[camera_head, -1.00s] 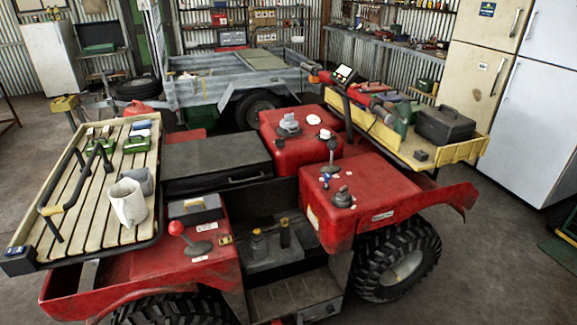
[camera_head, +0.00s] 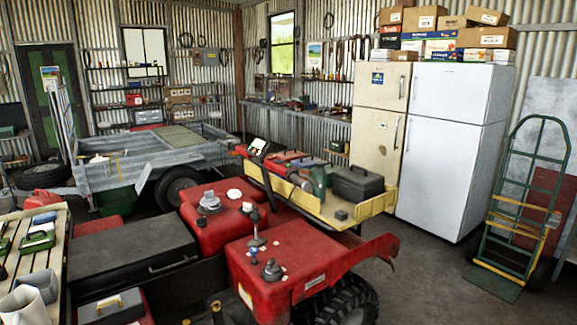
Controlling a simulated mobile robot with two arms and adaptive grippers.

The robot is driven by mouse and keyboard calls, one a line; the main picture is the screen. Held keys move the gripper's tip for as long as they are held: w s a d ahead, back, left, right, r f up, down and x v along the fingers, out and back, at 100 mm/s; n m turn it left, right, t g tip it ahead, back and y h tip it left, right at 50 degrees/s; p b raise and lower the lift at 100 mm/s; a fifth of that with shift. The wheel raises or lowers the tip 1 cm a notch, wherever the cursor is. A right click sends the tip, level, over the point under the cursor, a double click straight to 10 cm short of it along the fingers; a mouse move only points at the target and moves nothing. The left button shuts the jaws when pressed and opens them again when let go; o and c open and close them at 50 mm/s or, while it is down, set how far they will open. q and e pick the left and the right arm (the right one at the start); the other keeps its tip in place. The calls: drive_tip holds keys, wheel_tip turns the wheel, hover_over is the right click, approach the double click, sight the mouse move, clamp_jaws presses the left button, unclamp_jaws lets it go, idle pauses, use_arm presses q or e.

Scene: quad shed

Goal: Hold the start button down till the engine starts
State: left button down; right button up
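The red quad (camera_head: 310,255) fills the lower left and middle of the head view. Its dark seat box (camera_head: 130,245) is at the left, with red bodywork beside it. Small grey and black knobs or caps stand on the red panels, one of them a grey knob (camera_head: 272,270). I cannot make out which control is the start button. Neither of my grippers is in view.
A dark toolbox (camera_head: 357,184) sits on the yellow rack. A grey trailer (camera_head: 115,170) stands behind. A white fridge (camera_head: 452,150) and a green hand truck (camera_head: 520,205) are at right. Floor at lower right is clear.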

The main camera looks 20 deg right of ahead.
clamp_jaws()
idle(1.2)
